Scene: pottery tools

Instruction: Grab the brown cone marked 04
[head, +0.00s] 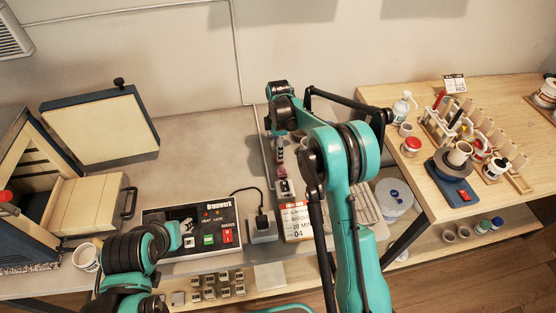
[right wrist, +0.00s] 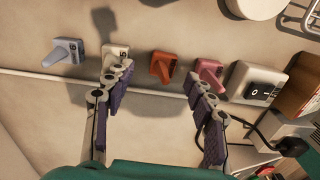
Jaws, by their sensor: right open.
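In the right wrist view a brown-orange cone (right wrist: 162,68) lies in a row of cones on a pale surface. A dark mark on its base is too small to read. My right gripper (right wrist: 158,74) is open, with one finger to the left and one to the right of the brown cone in the picture, and nothing is held. In the head view my right arm reaches over the row and hides much of it.
A white cone (right wrist: 117,54) and a pink cone (right wrist: 208,70) flank the brown one, close to my fingers. A grey cone (right wrist: 66,50) lies farther left. A switch box (right wrist: 252,82) is at right. A sign (head: 297,220) reads bisque, 20 min, 04. A kiln controller (head: 195,230) stands left.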

